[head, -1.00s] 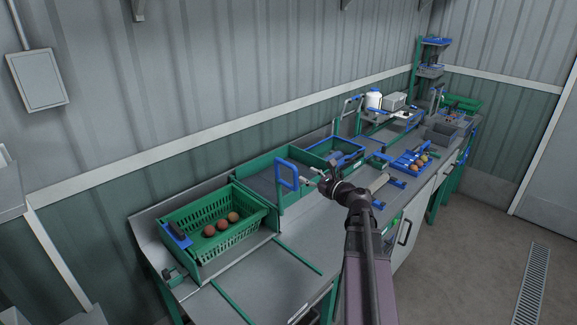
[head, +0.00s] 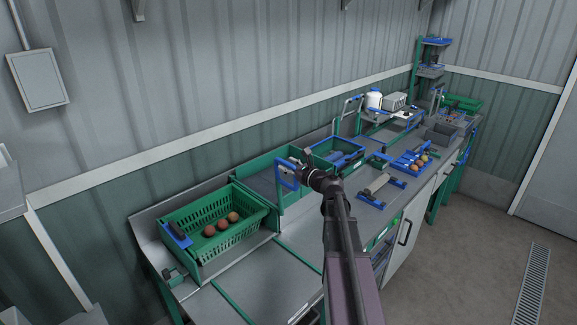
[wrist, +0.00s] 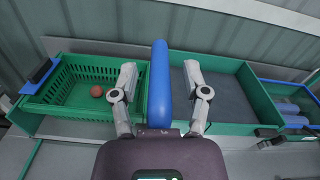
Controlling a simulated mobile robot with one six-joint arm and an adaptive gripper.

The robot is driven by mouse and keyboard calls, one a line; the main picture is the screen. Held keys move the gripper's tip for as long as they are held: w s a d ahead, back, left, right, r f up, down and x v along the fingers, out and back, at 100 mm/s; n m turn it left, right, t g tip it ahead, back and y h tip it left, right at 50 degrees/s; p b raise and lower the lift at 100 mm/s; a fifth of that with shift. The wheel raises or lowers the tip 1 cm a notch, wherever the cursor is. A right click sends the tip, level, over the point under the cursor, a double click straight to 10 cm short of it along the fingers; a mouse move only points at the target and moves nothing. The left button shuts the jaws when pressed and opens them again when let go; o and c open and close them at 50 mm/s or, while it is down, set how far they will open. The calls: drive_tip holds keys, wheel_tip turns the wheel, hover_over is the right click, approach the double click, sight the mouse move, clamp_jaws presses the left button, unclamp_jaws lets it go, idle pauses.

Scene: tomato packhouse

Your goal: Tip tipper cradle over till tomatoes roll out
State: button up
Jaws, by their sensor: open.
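The green slatted crate (head: 250,232), the likely tipper cradle, sits level at the left end of the bench. Several red-brown tomatoes (head: 221,225) lie in it; one tomato (wrist: 97,91) shows in the wrist view. A blue upright loop handle (head: 279,175) stands at the crate's right side; in the wrist view its blue bar (wrist: 160,80) runs between my fingers. My gripper (head: 296,163) is open at this handle, with one finger on each side of the bar. In the wrist view my gripper (wrist: 160,98) shows a gap between each finger and the bar.
A green-walled grey tray (head: 262,176) lies right of the crate, with a blue-rimmed bin (head: 352,148) beyond. A blue rack with fruit (head: 414,162) and a grey roller on blue stands (head: 377,183) sit further right. The bench front (head: 270,285) has clear surface.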

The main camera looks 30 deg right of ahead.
clamp_jaws()
drive_tip(key=shift+w, duration=0.1)
